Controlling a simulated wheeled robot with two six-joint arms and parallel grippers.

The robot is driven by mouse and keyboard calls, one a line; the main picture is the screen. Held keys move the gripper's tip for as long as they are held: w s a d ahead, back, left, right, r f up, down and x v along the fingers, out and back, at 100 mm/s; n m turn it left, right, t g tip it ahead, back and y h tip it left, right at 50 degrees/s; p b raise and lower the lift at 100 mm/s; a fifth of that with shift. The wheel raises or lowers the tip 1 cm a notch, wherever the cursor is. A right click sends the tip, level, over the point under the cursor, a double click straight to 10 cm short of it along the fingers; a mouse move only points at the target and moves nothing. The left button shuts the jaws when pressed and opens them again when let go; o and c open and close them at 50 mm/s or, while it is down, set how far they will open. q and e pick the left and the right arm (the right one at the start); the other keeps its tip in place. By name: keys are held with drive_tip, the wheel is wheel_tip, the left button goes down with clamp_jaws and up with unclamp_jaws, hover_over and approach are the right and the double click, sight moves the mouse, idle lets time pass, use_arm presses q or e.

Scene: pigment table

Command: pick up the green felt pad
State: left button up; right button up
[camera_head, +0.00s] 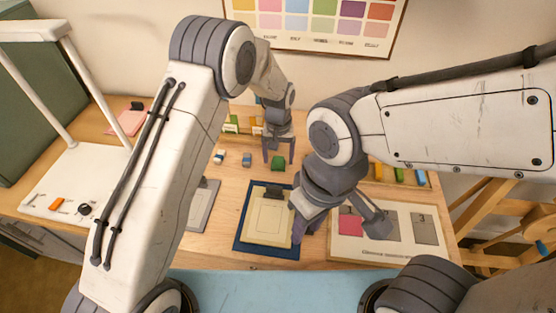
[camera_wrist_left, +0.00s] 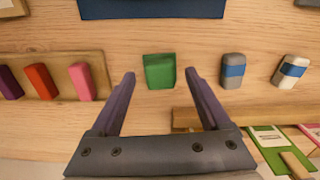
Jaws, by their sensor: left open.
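The green felt pad (camera_head: 278,164) is a small green block lying on the wooden table, behind the blue-edged board. In the left wrist view the green pad (camera_wrist_left: 160,72) sits just beyond and between the two fingertips. My left gripper (camera_head: 279,157) is open and empty, pointing down over the pad with its fingers spread to either side. I cannot tell how much height is left between them. My right gripper (camera_head: 338,228) has its fingers apart and looks empty, over the front area between the blue-edged board and the swatch board.
A grey-and-blue block (camera_wrist_left: 232,70) and a white-and-blue block (camera_wrist_left: 291,71) lie beside the pad. A wooden rack (camera_wrist_left: 47,85) holds purple, red and pink blocks. The blue-edged board (camera_head: 239,243) and swatch board (camera_head: 390,255) lie nearer. A white frame (camera_head: 62,190) stands left.

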sight(278, 159)
use_arm(q)
drive_tip(key=shift+f, duration=0.45)
clamp_jaws()
drive_tip(key=shift+r, duration=0.1)
drive_tip(key=shift+r+b, duration=0.3)
drive_tip(key=shift+r, duration=0.25)
wheel_tip(278, 159, up, 3)
drive_tip(key=shift+w+f+b, duration=0.1)
drive_tip(key=shift+f+b, duration=0.1)
drive_tip(key=shift+b, duration=0.35)
drive_tip(key=s+d+r+b, duration=0.2)
drive_tip(key=s+d+r, duration=0.4)
drive_tip(key=d, duration=0.4)
drive_tip(key=shift+r, duration=0.6)
